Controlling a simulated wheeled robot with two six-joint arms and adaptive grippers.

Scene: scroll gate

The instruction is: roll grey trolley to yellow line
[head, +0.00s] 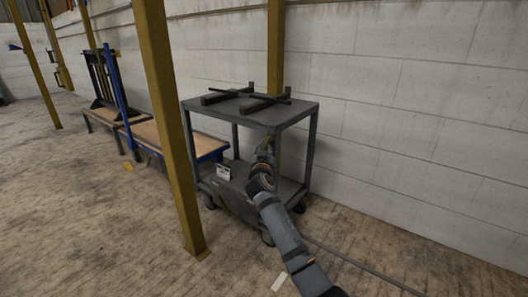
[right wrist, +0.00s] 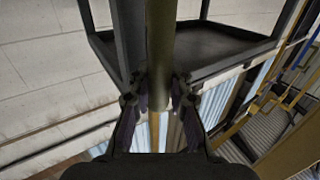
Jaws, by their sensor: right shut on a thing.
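The grey trolley (head: 225,112) stands upright near the wall, with a top deck, a lower shelf and dark castors. Dark metal brackets (head: 250,98) lie on its top, and a white label (head: 223,172) shows on the lower shelf. My right gripper (head: 264,156) is at the trolley's near corner, below the top deck. No clear yellow line shows on the floor. My left gripper is out of view.
A yellow post (head: 171,120) stands just left of the trolley. Behind it are a blue-framed flat cart (head: 150,132) and a rack (head: 104,80). A block wall (head: 410,110) runs along the back and right. A small yellow mark (head: 128,167) lies on the open wooden floor (head: 80,220).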

